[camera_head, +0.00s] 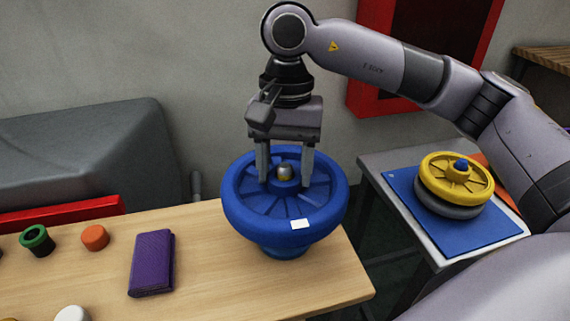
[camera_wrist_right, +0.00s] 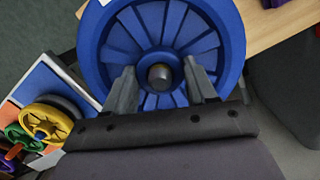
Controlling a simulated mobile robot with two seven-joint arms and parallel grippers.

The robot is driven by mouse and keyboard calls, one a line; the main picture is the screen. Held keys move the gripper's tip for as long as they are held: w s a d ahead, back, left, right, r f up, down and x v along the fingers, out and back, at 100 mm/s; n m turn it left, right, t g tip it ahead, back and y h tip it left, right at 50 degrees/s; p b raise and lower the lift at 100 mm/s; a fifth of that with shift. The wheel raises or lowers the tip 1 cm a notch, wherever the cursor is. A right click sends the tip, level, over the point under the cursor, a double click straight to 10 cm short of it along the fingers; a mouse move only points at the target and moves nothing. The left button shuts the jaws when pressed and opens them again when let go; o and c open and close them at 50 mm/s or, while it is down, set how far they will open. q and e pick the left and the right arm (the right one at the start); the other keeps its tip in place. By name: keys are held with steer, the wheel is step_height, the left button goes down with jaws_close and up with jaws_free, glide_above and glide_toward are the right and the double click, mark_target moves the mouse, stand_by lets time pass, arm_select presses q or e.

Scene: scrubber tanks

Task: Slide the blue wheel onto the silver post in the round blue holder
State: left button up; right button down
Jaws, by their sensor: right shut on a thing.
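The blue wheel (camera_head: 334,205) is above the near end of the wooden table, over the round blue holder (camera_head: 284,249), whose lower part shows beneath it. The tip of the silver post (camera_head: 285,170) shows in the wheel's hub opening, so the wheel appears to be around the post. In the right wrist view, the post (camera_wrist_right: 160,76) shows at the centre of the wheel (camera_wrist_right: 91,45). My right gripper (camera_head: 285,178) points down and is shut on the wheel, one finger on each side of the hub. Any gap between wheel and holder is hidden. My left gripper is out of view.
The wooden table (camera_head: 210,270) holds a purple wallet-like item (camera_head: 151,263), an orange cap (camera_head: 95,238) and a green ring-shaped piece (camera_head: 37,240). At right, a grey table carries a blue mat (camera_head: 494,232) with a yellow wheel (camera_head: 441,181) over a grey one.

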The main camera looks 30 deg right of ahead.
steer(key=shift+f, duration=0.1)
stand_by(0.5)
stand_by(0.3)
steer(key=shift+c, duration=1.7)
jaws_free()
steer(key=shift+o, duration=0.4)
steer(key=shift+f, duration=0.1)
steer(key=shift+r, duration=0.25)
steer(key=shift+r+p, duration=0.6)
steer(key=shift+r, duration=0.55)
steer(key=shift+r, duration=0.25)
